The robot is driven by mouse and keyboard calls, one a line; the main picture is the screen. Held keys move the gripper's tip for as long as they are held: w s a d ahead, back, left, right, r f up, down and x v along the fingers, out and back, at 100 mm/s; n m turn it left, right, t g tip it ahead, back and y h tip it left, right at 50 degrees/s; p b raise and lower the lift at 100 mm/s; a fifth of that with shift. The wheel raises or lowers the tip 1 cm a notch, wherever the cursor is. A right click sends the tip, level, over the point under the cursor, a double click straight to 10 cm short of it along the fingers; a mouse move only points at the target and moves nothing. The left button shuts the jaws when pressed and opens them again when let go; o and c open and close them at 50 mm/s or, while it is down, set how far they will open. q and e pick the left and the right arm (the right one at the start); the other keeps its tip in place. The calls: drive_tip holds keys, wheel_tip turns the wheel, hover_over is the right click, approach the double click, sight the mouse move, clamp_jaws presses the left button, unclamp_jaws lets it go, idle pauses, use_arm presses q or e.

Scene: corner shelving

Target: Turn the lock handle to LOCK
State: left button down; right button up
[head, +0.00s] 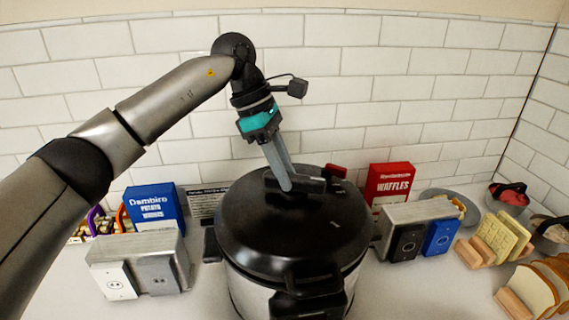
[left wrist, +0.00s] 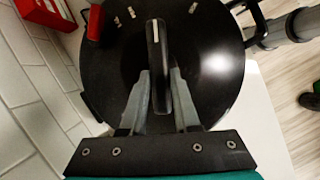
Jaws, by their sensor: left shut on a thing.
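A large pressure cooker with a black lid (head: 292,235) stands on the counter. The lock handle (head: 310,184) is a black bar on top of the lid. In the left wrist view the lock handle (left wrist: 155,45) has a white line at its far end and points to the top of the picture. My left gripper (head: 287,186) reaches down from above, its two grey fingers on either side of the bar and shut on it. Small white marks on the lid are too small to read. My right gripper is not in view.
A red part (head: 336,170) stands at the lid's rear edge. A blue box (head: 154,205) and a socket unit (head: 135,272) are left of the cooker. A red waffle box (head: 390,183), a switch unit (head: 418,232) and bread racks (head: 494,240) are right. A tiled wall is behind.

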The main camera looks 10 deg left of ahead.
use_arm(q)
drive_tip(key=m+p, duration=0.1)
drive_tip(key=m+g, duration=0.1)
drive_tip(key=m, duration=0.1)
drive_tip(key=shift+w+d+r+m+p, duration=0.1)
drive_tip(key=shift+w+r+m+p, duration=0.05)
drive_tip(key=shift+w+m+p, duration=0.2)
drive_tip(key=shift+w+d+m+g+y+p, duration=0.1)
drive_tip(key=shift+m+g+y+p, duration=0.2)
drive_tip(key=shift+m, duration=0.55)
drive_tip(key=shift+w+m+g+y+p, duration=0.1)
drive_tip(key=shift+m+g+p, duration=0.3)
drive_tip(key=shift+m, duration=0.4)
drive_tip(key=c, duration=0.6)
unclamp_jaws()
drive_tip(key=shift+c, duration=0.2)
